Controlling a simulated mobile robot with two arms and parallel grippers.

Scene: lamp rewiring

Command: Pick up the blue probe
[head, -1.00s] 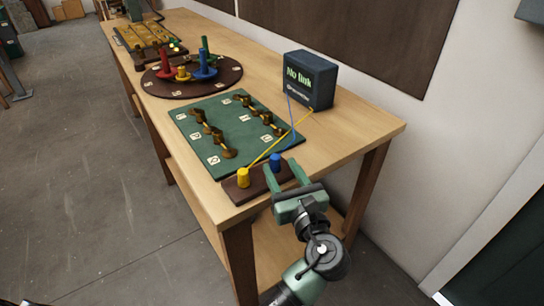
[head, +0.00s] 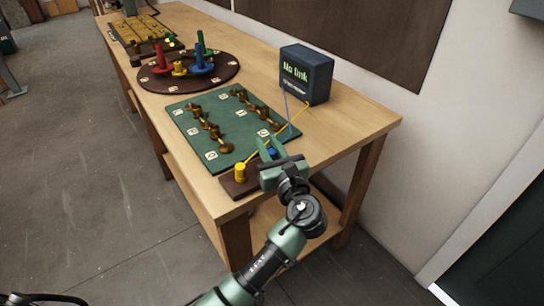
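The blue probe (head: 272,154) stands in the dark wooden holder (head: 231,188) at the near end of the bench, mostly hidden by my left gripper (head: 270,146). The gripper's green fingers are on either side of the probe. I cannot tell whether they press on it. The yellow probe (head: 240,173) stands in the same holder, just left of the gripper. A blue wire and a yellow wire run to the dark box (head: 307,75), whose screen reads "No link". My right gripper is not in view.
A green board (head: 190,119) with brass terminals lies just behind the holder. A round brown board (head: 160,84) with coloured pegs and a yellow terminal board (head: 133,33) are farther back.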

